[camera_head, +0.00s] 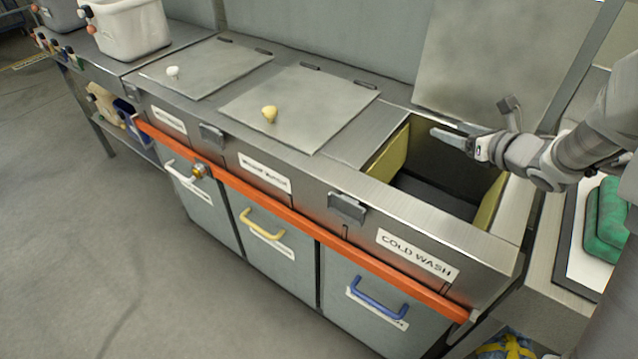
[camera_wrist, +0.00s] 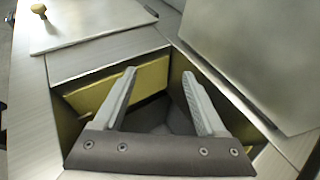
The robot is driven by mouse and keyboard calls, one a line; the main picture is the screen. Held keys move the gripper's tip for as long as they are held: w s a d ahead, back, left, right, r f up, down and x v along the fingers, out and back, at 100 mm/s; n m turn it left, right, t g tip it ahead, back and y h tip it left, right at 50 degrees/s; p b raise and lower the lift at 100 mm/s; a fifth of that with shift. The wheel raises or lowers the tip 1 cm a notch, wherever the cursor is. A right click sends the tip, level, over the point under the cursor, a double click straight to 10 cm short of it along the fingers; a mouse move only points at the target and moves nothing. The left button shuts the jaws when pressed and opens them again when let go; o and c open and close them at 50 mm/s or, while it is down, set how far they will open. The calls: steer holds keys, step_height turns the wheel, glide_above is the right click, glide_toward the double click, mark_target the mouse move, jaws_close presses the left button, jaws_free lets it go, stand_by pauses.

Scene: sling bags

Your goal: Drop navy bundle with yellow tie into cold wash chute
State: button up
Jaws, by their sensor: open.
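The cold wash chute (camera_head: 398,150) is the open bin on the right, behind the "COLD WASH" label (camera_head: 417,255), with its lid (camera_head: 490,60) raised. My gripper (camera_head: 447,138) is over its opening, with fingers apart and nothing between them. In the wrist view, my gripper (camera_wrist: 158,75) points down into the chute (camera_wrist: 100,95), whose visible inside is yellowish walls and a dark grey bottom. A dark blue item with yellow bands (camera_head: 508,348), likely the navy bundle, shows partly at the bottom edge, low beside the cabinet; the frame cuts it off.
Two closed lids with knobs, one white (camera_head: 172,72) and one yellow (camera_head: 269,113), lie left of the chute. An orange rail (camera_head: 290,215) runs along the front. Green folded cloth (camera_head: 606,220) lies on the right. White tubs (camera_head: 128,30) stand at the back left.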

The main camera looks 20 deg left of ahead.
steer(key=shift+s, duration=0.1)
steer(key=p+v, duration=0.1)
steer(key=v, duration=1.6)
steer(key=shift+d+p, duration=0.15)
steer(key=shift+p, duration=0.2)
